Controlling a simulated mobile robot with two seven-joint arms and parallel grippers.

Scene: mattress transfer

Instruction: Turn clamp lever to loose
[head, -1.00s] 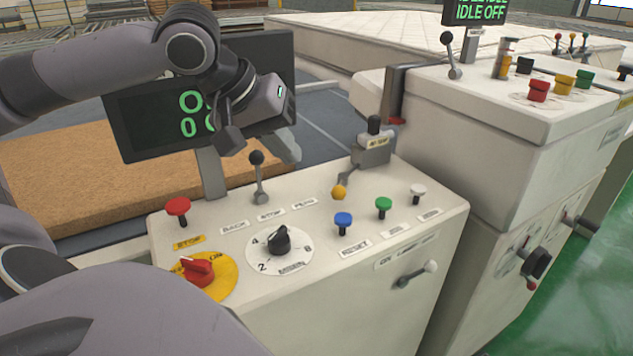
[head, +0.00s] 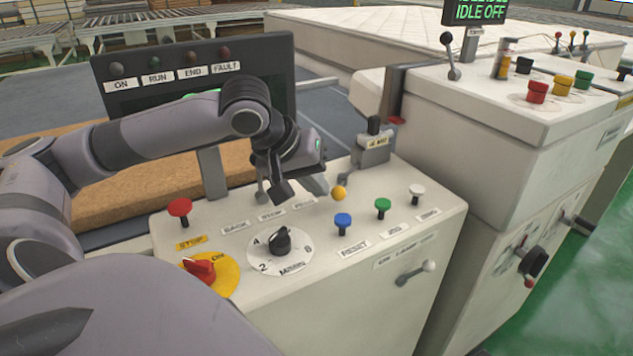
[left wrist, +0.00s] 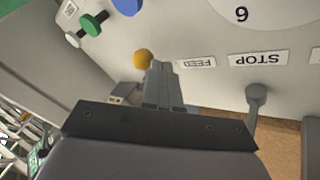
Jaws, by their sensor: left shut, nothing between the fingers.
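A lever with a yellow ball knob (head: 339,193) runs from a small grey block (head: 372,148) on the console's top. The yellow knob also shows in the left wrist view (left wrist: 143,58). My left gripper (head: 322,187) is shut and empty, its fingertips close beside the knob on its left in the head view. I cannot tell whether they touch it. Another lever, with a white ball (head: 429,266), is on the console's front under a small label strip (head: 403,250). The small labels are too blurred to tell which lever is the clamp lever. My right gripper is not in view.
The console top carries a red stop button (head: 180,207), a black dial (head: 280,241), a red switch (head: 201,270), and blue (head: 343,221), green (head: 383,206) and white (head: 416,191) buttons. A screen (head: 270,60) rises behind.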

